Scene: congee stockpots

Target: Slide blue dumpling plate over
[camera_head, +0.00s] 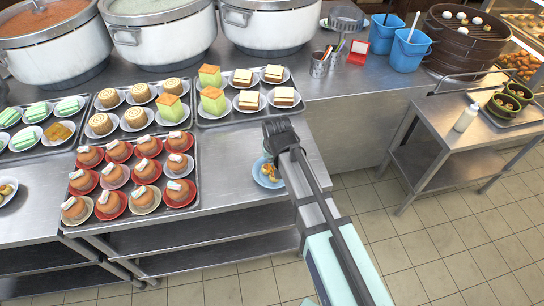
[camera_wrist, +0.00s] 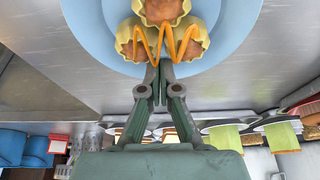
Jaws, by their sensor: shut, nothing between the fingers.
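The blue plate (camera_head: 259,180) sits on the steel counter near its front right corner, partly hidden behind my arm. It holds several yellow-wrapped dumplings (camera_head: 269,170) with orange zigzag sauce. In the wrist view the blue plate (camera_wrist: 88,28) fills the top, with the dumplings (camera_wrist: 160,35) at its middle. My gripper (camera_head: 281,138) is over the counter at the far side of the plate. In the wrist view my gripper (camera_wrist: 160,66) is shut and empty, its tips overlapping the plate's edge near the dumplings. I cannot tell whether they touch it.
A tray of brown cakes on red and white plates (camera_head: 187,206) stands left of the blue plate. A tray of green and layered cakes (camera_head: 235,119) lies behind it. Large stockpots (camera_head: 271,30) line the back. Bare counter (camera_head: 229,170) lies between the cake tray and plate.

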